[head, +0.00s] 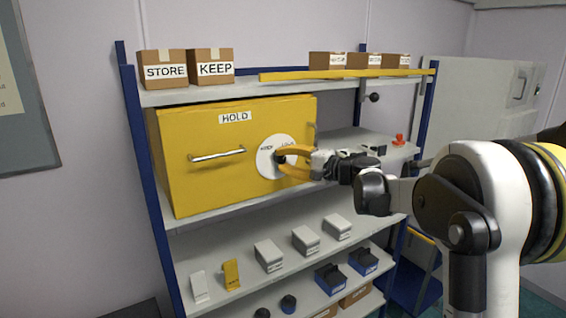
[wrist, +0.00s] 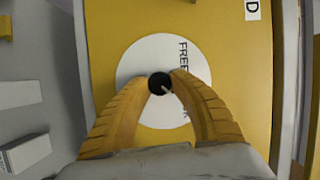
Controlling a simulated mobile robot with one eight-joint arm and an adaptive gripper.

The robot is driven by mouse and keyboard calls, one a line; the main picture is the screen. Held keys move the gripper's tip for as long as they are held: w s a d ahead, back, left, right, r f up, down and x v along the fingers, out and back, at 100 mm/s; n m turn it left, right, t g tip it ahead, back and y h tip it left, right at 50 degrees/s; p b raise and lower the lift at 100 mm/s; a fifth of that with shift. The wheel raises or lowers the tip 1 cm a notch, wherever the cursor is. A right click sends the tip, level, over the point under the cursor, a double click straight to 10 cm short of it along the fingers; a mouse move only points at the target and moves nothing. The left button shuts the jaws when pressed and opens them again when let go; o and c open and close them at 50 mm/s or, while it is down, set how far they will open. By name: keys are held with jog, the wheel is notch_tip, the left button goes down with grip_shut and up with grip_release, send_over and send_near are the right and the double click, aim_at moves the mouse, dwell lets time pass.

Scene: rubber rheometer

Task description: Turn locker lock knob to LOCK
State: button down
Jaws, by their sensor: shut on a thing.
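The yellow locker (head: 230,183) with a HOLD label stands on a shelf in the head view. A white round dial plate (head: 263,160) is on its front, right of the bar handle (head: 217,155). In the wrist view the dial plate (wrist: 135,62) carries the word FREE and a second, mostly hidden word. The black lock knob (wrist: 159,83) is at its centre, with a light pointer mark toward the lower right in that view. My gripper (head: 281,159) has its yellow fingertips closed on the knob; both fingers (wrist: 160,85) touch its sides in the wrist view.
The shelf rack (head: 152,97) holds cardboard boxes (head: 164,68) on top, and grey boxes (head: 268,255) and blue bins (head: 330,278) below. A small red item (head: 398,140) sits right of the locker. My arm reaches in from the right.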

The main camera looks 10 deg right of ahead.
dwell(0.4)
jog(key=c, duration=1.1)
grip_release()
jog(key=shift+a, duration=0.1)
jog(key=v, duration=1.2)
